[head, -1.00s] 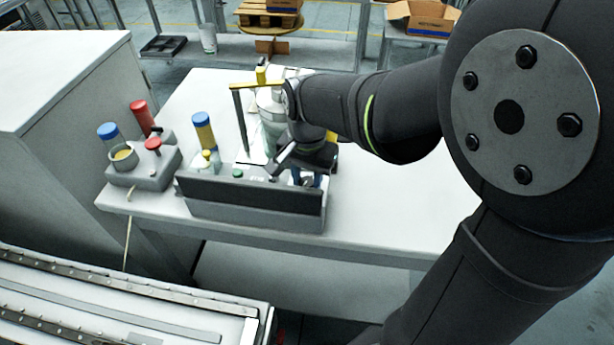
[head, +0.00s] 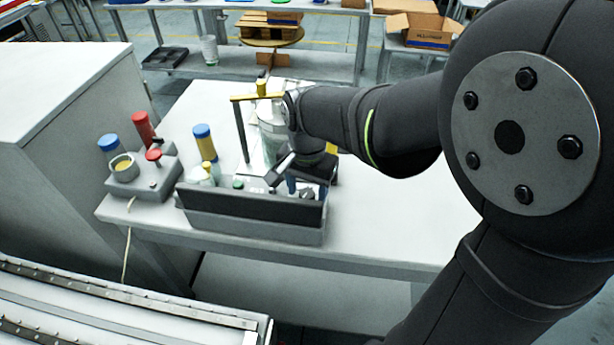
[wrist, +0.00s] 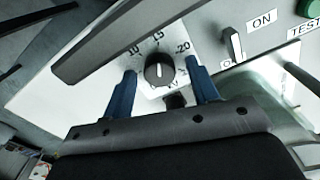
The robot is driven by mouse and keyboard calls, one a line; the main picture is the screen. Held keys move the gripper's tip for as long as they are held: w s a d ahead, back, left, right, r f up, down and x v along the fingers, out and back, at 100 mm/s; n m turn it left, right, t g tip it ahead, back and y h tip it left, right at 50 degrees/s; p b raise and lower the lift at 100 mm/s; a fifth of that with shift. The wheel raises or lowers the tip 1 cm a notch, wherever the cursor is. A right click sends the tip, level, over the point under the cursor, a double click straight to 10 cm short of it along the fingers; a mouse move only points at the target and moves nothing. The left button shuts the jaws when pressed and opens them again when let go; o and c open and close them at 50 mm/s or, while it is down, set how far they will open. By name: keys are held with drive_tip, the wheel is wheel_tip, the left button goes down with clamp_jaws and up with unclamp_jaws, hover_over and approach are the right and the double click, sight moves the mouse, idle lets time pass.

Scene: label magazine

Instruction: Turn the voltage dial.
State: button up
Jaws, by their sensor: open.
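The voltage dial (wrist: 160,70) is a dark round knob with a pale pointer line pointing up, on a white panel marked 10, 15, 20 and kV. My gripper (wrist: 164,92) is open, with its two blue fingers on either side of the dial in the wrist view. I cannot tell whether the fingers touch the knob. In the head view my gripper (head: 300,188) is over the right end of the grey test unit (head: 255,228). The dial is hidden there behind the unit's dark front panel and my arm.
A toggle switch (wrist: 231,46) by an ON label and a green button (wrist: 311,8) sit right of the dial. A grey bar crosses the wrist view above the dial. Blue and red capped pieces stand on a grey block (head: 150,180) to the left. The table's right side (head: 400,215) is clear.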

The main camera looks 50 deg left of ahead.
sight(307, 193)
wheel_tip(307, 193, up, 17)
drive_tip(key=shift+r, duration=0.2)
idle(0.7)
wheel_tip(307, 193, down, 18)
drive_tip(key=shift+r, duration=0.15)
idle(0.4)
drive_tip(key=shift+r, duration=0.1)
